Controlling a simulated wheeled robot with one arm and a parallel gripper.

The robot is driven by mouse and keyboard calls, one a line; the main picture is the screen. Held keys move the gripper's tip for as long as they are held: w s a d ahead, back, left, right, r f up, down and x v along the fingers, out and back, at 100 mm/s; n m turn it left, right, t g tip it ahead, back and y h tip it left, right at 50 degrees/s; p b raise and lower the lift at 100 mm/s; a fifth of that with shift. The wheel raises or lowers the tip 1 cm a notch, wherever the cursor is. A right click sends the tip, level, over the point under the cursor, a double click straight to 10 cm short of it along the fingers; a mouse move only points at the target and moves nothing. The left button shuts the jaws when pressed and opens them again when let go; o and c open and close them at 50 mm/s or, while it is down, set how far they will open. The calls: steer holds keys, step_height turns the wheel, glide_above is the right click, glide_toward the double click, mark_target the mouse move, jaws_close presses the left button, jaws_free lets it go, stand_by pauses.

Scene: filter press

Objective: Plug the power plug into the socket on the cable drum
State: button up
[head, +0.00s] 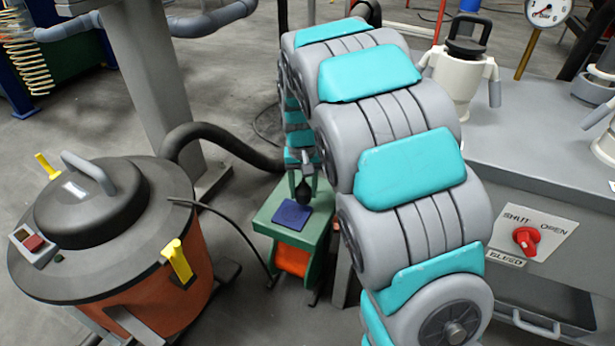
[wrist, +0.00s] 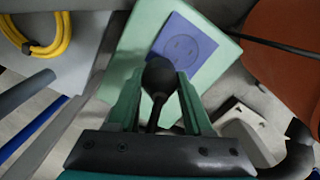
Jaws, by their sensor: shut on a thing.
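The black power plug (head: 303,193) is held between the fingers of my gripper (head: 303,180), above the cable drum. In the wrist view my gripper (wrist: 157,82) is shut on the plug (wrist: 158,74), and a dark cord runs back between the fingers. The cable drum (head: 265,217) has a green top and frame with orange inside. The blue socket plate (head: 289,216) lies on its top. In the wrist view the socket (wrist: 190,46) shows its dark holes uncovered, and the plug overlaps the plate's near-left edge. The plug looks apart from the socket; the exact gap is unclear.
An orange vacuum (head: 193,268) with a black lid stands left of the drum, its thick black hose (head: 225,141) curving behind. A thin black cable (head: 235,226) runs toward the drum. A grey bench (head: 500,140) with a red-knobbed SHUT/OPEN panel (head: 530,237) stands right.

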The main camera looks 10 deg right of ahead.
steer(key=s+a, duration=0.1)
steer(key=s, duration=0.1)
steer(key=s+a, duration=0.1)
steer(key=s, duration=0.1)
steer(key=s+a, duration=0.1)
steer(key=s, duration=0.1)
steer(key=shift+s+r, duration=0.3)
steer(key=shift+r, duration=0.05)
